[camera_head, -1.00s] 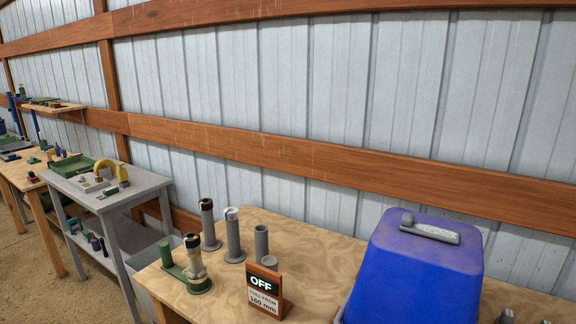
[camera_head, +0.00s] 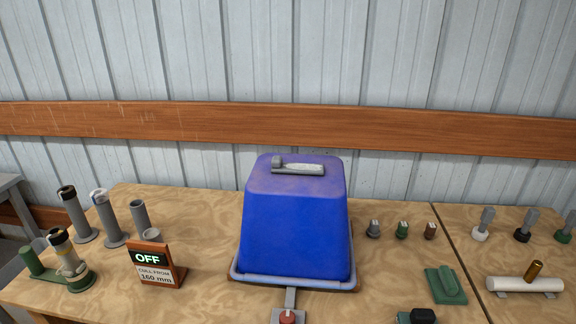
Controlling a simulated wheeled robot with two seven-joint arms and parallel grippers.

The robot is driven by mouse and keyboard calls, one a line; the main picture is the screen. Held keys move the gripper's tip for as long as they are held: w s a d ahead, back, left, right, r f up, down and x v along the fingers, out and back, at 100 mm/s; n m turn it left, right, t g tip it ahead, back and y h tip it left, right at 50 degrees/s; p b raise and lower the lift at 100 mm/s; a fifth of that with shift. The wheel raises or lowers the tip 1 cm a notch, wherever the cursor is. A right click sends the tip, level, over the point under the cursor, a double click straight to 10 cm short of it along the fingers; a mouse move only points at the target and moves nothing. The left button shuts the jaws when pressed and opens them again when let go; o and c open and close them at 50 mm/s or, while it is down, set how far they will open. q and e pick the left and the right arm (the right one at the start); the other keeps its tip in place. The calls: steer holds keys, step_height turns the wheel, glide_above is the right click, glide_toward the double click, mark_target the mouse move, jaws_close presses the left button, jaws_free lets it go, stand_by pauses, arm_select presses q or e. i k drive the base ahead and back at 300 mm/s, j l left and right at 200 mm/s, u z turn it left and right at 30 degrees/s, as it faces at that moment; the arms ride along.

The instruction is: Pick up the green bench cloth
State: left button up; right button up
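A flat green piece with a raised rounded ridge (camera_head: 446,286) lies on the wooden bench, right of the blue cover. It may be the green bench cloth, but I cannot tell for sure that it is cloth. It lies apart from the things around it. Neither of my grippers shows in the head view.
A large blue cover (camera_head: 295,228) with a grey handle stands mid-bench (camera_head: 205,235). Left are grey tubes (camera_head: 112,220), a green-based stand (camera_head: 70,262) and an OFF sign (camera_head: 157,265).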

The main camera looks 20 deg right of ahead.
mark_target(445, 288)
steer(key=z, duration=1.95)
